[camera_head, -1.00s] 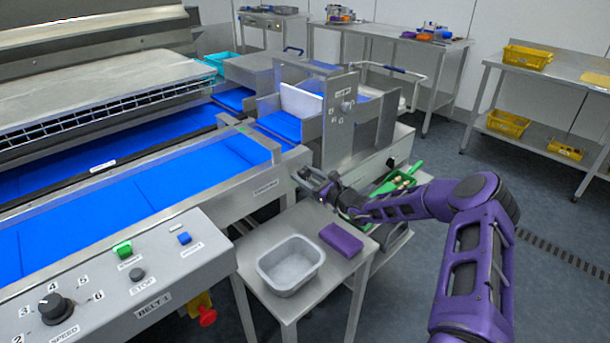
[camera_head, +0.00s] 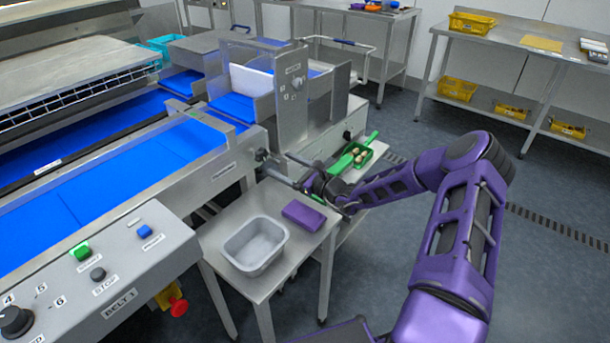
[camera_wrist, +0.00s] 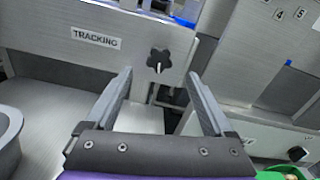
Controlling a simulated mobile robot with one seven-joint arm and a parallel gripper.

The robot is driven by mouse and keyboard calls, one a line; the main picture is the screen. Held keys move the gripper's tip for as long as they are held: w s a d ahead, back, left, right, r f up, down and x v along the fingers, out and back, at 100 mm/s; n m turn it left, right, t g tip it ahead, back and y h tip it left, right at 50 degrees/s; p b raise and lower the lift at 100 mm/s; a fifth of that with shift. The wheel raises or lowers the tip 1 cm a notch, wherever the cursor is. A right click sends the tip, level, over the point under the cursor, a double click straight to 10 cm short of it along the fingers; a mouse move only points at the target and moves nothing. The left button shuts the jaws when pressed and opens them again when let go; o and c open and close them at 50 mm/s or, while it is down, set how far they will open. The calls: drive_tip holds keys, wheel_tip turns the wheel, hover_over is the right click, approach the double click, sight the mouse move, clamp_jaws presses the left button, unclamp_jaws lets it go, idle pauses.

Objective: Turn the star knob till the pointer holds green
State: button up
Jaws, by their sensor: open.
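The black star knob (camera_wrist: 158,60) sits on the steel side panel (camera_wrist: 60,22) of the belt frame, just right of the TRACKING label (camera_wrist: 96,39). In the head view the knob (camera_head: 262,155) shows small at the belt frame's end. My gripper (camera_wrist: 158,76) is open and empty. Its two fingers point at the panel, one on each side of the knob in the wrist view, with the knob just beyond the tips. In the head view my gripper (camera_head: 277,166) is close to the knob; contact cannot be told. I cannot make out the pointer or its green zone.
A steel side table (camera_head: 222,232) below holds a grey tub (camera_head: 232,257) and a purple block (camera_head: 303,213). A green tray (camera_head: 372,146) with small brown items lies right of the gripper. A steel upright plate (camera_head: 292,95) with a dial stands behind. Open floor lies right.

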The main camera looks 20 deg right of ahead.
drive_tip(key=v, duration=0.8)
drive_tip(key=shift+s, duration=0.15)
